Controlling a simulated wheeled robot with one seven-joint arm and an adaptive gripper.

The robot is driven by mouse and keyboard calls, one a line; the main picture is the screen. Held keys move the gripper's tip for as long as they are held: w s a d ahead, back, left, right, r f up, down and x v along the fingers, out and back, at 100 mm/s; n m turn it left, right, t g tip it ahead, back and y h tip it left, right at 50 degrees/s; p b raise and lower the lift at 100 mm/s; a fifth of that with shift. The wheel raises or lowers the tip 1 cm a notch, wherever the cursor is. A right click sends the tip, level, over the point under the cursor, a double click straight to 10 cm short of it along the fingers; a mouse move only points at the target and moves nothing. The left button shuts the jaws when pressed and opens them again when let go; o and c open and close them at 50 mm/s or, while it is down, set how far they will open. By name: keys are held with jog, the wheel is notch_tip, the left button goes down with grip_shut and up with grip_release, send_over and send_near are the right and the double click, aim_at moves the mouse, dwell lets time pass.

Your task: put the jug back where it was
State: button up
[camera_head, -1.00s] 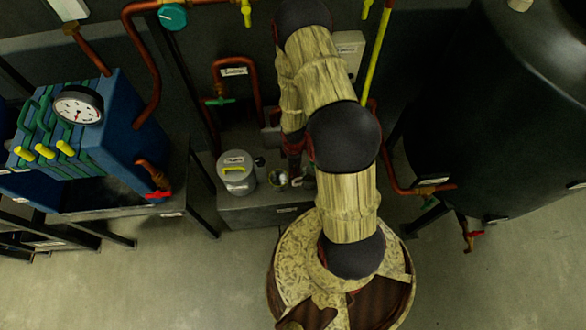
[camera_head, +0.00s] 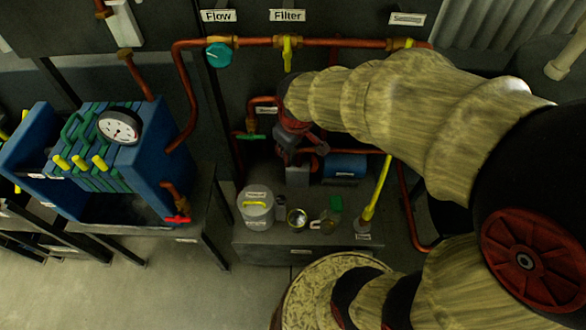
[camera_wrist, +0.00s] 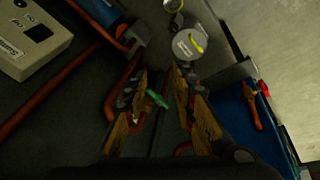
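A small clear jug (camera_head: 327,221) with a side handle appears to stand upright on the low grey bench, right of a round open cup (camera_head: 297,218). I take this as the jug; its label is too small to read. My gripper (camera_wrist: 160,74) is open and empty in the wrist view, with a clear gap between its fingers. In the head view my gripper (camera_head: 288,153) is above and behind the bench items, apart from the jug. Its fingers are hard to make out there.
A grey lidded canister (camera_head: 257,208) with a yellow handle stands at the bench's left; it also shows in the wrist view (camera_wrist: 188,45). A yellow lever (camera_head: 378,190) rises at the right. Copper pipes (camera_head: 330,42) and a blue filter press (camera_head: 150,150) are nearby.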

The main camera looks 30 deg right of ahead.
jog(key=s+a+r+m+t+y, duration=0.1)
jog(key=s+a+r+m+t, duration=0.1)
jog(key=s+a+r, duration=0.5)
jog(key=s+r+m, duration=0.1)
jog(key=s+r, duration=0.3)
jog(key=s, duration=0.2)
jog(key=shift+s+r+m, duration=0.3)
jog(key=shift+r+m, duration=0.1)
